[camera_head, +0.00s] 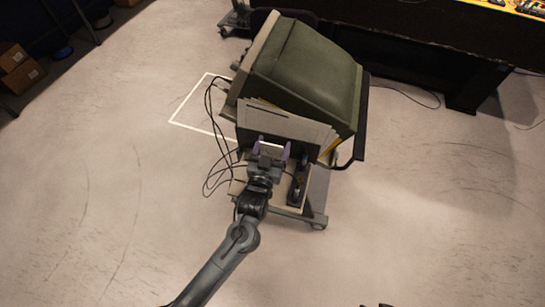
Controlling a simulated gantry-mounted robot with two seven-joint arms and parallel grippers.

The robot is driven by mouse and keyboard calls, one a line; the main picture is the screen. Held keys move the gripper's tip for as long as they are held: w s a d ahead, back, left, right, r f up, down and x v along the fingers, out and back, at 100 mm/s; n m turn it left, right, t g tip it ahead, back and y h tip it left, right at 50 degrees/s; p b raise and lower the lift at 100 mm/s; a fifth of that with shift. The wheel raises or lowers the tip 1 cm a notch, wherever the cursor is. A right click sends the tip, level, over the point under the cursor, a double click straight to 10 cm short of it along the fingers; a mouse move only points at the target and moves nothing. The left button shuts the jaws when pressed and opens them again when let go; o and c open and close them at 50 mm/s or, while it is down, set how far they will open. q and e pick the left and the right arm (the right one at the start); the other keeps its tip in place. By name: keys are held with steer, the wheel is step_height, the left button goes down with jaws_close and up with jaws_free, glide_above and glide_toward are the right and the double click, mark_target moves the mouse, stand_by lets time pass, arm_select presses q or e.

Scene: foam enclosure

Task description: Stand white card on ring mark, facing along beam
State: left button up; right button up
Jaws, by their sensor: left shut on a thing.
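My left gripper (272,153) reaches in from the bottom, its two purple fingers to either side of a small white card (271,146). It is shut on the card and holds it in front of the dark opening of the foam enclosure (305,68). The card's lower part is hidden by the gripper. I cannot make out the ring mark or a beam at this size. A small dark part at the bottom edge may be my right gripper (376,305); its jaws do not show clearly.
The enclosure stands on a wheeled cart (318,190) with light panels (285,122) at its front. Black cables (212,165) loop at its left. A dark bench (430,60) is behind right, and boxes (18,70) are far left. The floor around is mostly clear.

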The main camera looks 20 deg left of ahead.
mark_target(273, 155)
arm_select(q)
steer(key=shift+f+b, duration=0.5)
steer(key=shift+f, duration=1.55)
steer(key=o, duration=1.6)
